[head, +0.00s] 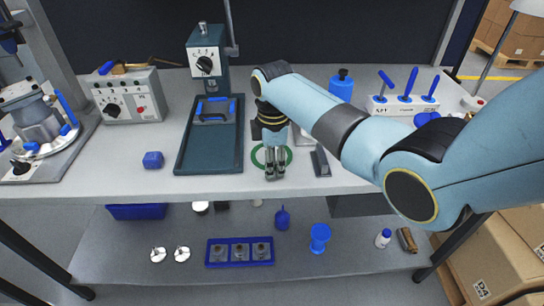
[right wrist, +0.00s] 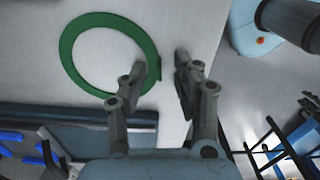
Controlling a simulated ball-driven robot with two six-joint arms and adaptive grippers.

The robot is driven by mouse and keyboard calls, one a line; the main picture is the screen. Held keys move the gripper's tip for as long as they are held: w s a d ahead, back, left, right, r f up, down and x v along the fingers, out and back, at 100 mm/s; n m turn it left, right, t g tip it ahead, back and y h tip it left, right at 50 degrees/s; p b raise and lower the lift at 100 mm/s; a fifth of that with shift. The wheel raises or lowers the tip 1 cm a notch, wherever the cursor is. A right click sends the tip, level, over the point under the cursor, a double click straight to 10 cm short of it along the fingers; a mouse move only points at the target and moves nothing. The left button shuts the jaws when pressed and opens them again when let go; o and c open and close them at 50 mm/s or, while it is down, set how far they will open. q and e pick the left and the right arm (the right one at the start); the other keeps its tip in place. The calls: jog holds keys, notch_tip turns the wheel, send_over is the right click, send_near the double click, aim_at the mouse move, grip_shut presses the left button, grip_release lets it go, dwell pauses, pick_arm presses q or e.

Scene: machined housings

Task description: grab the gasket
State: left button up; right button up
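The gasket, a flat green ring (head: 255,160), lies on the grey worktop near its front edge, right of the dark tray. In the right wrist view the green ring (right wrist: 67,48) shows almost whole; its right side passes behind the left-hand finger. My right gripper (head: 274,174) points down over the ring's right front part and hides some of it. In the right wrist view its two fingers (right wrist: 161,62) are apart, with nothing gripped between them. The ring's right edge appears between the fingertips, but I cannot tell the height gap. My left gripper is not in view.
A dark tray (head: 182,160) on the press base stands left of the ring. A small dark block (head: 320,162) lies close on the right. A blue nut-like part (head: 153,160) sits farther left. A rack with blue handles (head: 404,104) stands at the back right. The worktop's front edge is close.

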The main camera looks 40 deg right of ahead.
grip_shut()
dwell(0.5)
